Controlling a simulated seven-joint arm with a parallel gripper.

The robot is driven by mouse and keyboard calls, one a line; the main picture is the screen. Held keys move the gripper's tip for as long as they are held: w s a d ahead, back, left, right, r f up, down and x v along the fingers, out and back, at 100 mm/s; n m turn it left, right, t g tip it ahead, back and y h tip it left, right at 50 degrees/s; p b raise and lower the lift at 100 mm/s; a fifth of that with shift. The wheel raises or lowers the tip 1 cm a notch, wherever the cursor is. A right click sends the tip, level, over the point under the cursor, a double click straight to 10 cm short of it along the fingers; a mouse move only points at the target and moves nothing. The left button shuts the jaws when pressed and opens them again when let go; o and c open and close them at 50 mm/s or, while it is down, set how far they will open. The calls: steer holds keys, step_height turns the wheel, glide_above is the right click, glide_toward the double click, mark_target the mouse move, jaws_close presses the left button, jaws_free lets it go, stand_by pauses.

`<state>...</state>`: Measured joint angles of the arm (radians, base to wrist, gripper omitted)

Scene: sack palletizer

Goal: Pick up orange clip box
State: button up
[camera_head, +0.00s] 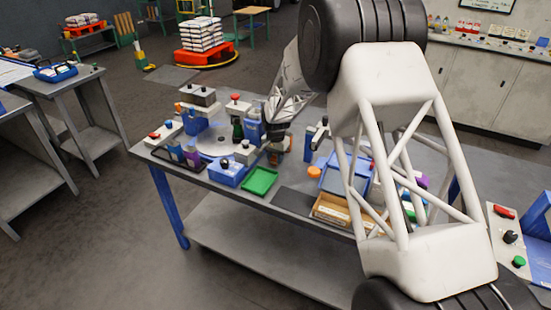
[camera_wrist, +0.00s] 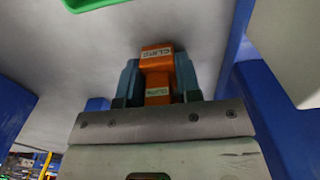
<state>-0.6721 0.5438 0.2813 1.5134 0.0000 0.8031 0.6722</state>
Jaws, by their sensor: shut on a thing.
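The orange clip box (camera_wrist: 157,62) shows in the wrist view, with lettering on a pale label that reads like "CLIP". My gripper (camera_wrist: 158,82) has one finger on each side of the box and is shut on it. In the head view my gripper (camera_head: 277,150) is low over the middle of the table, at the end of my arm. The clip box is too small and too covered to make out clearly there.
A green tray (camera_head: 260,181) and a blue box (camera_head: 228,173) stand left of my gripper. A blue bin (camera_head: 335,181) and a cardboard box (camera_head: 331,210) stand to the right. Bottles and small containers crowd the table's left end. My arm hides part of the right side.

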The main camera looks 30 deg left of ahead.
steer(key=shift+r, duration=0.15)
steer(key=shift+r, duration=1.55)
steer(key=shift+s+d+r, duration=0.1)
steer(key=shift+s+d, duration=0.1)
steer(key=shift+s, duration=0.05)
steer(key=s+d, duration=0.3)
steer(key=s, duration=0.1)
steer(key=s+d+r, duration=0.1)
steer(key=s+d, duration=0.2)
steer(key=s, duration=0.1)
steer(key=s+d, duration=0.3)
steer(key=s, duration=0.1)
steer(key=shift+d+r, duration=0.2)
steer(key=shift+s, duration=0.1)
